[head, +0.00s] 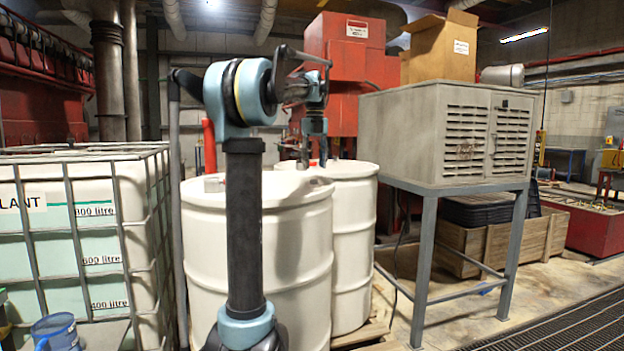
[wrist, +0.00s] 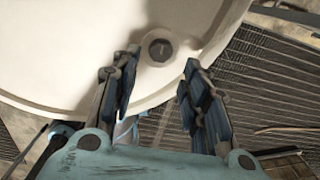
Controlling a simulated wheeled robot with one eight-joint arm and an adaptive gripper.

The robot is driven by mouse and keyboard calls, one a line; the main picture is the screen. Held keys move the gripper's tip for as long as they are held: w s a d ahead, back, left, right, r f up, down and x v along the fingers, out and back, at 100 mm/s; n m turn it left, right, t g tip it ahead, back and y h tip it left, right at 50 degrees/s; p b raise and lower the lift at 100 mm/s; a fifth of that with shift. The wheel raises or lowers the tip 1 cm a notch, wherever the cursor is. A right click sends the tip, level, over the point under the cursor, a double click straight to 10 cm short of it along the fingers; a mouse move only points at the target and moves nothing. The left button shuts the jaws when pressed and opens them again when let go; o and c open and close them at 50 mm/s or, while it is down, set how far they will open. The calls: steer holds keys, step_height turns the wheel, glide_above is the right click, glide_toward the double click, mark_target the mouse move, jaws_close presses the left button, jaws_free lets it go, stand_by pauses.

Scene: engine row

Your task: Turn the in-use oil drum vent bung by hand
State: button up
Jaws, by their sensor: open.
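Two white drums stand close together in the head view, a front drum (head: 285,255) and a rear drum (head: 355,225). My gripper (head: 303,160) points down over the drum tops, partly hidden by my arm. In the wrist view a dark round bung (wrist: 160,50) sits in a white drum top (wrist: 75,45), close to the rim. My gripper (wrist: 160,78) is open and empty, its fingers to the left and right of the bung and apart from it in the picture. I cannot tell which drum this bung belongs to.
A caged coolant tank (head: 75,240) stands to the left, with a blue jug (head: 56,332) in front. A grey louvred cabinet (head: 445,135) on a metal stand is close on the right. Floor grating (head: 570,325) lies at the lower right.

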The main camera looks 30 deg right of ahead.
mark_target(314, 180)
steer(key=shift+f, duration=2.85)
jaws_close()
